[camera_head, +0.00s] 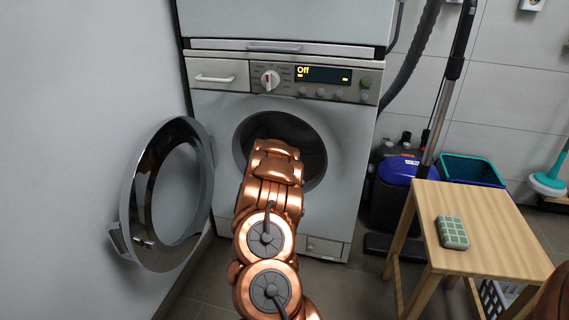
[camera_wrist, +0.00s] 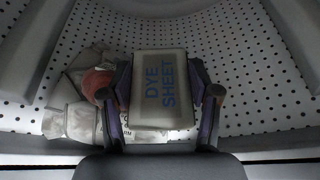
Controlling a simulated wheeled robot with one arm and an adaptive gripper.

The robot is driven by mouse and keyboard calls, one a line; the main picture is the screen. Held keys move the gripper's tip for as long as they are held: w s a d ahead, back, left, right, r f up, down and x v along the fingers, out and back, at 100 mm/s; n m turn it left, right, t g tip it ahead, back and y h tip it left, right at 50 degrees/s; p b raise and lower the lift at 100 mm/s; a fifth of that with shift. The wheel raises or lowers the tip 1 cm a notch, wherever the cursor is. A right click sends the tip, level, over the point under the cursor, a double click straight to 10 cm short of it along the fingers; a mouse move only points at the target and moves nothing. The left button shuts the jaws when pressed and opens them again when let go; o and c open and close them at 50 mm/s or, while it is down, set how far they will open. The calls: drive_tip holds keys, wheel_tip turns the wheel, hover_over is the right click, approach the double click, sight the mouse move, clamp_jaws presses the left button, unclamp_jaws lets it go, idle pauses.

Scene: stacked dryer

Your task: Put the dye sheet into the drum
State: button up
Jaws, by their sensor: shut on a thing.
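The dye sheet (camera_wrist: 160,88) is a flat, pale rectangular piece with blue "DYE SHEET" lettering. In the wrist view my gripper (camera_wrist: 166,95) is shut on it, one finger on each side. Around it is the drum (camera_wrist: 255,60), with a white perforated wall, so the sheet is inside or at the mouth of the drum. In the head view my arm reaches into the round opening of the drum (camera_head: 312,150), and the arm hides my gripper and the sheet there. The door (camera_head: 133,195) stands wide open to the left.
Pale crumpled items and a reddish round thing (camera_wrist: 95,82) lie in the drum left of the sheet. The panel display (camera_head: 322,75) reads "Off". A wooden table (camera_head: 490,235) with a green gridded block (camera_head: 452,232) stands at right. A wall is close at left.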

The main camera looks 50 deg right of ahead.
drive_tip(key=shift+f, duration=0.25)
drive_tip(key=o, duration=0.7)
drive_tip(key=shift+w+a, duration=0.1)
drive_tip(key=shift+a, duration=0.05)
drive_tip(key=shift+o, duration=0.2)
drive_tip(key=shift+r+p, duration=0.8)
drive_tip(key=shift+p, duration=0.35)
drive_tip(key=p+v, duration=0.2)
drive_tip(key=v, duration=0.9)
drive_tip(key=shift+s+a, duration=0.3)
drive_tip(key=shift+r, duration=0.1)
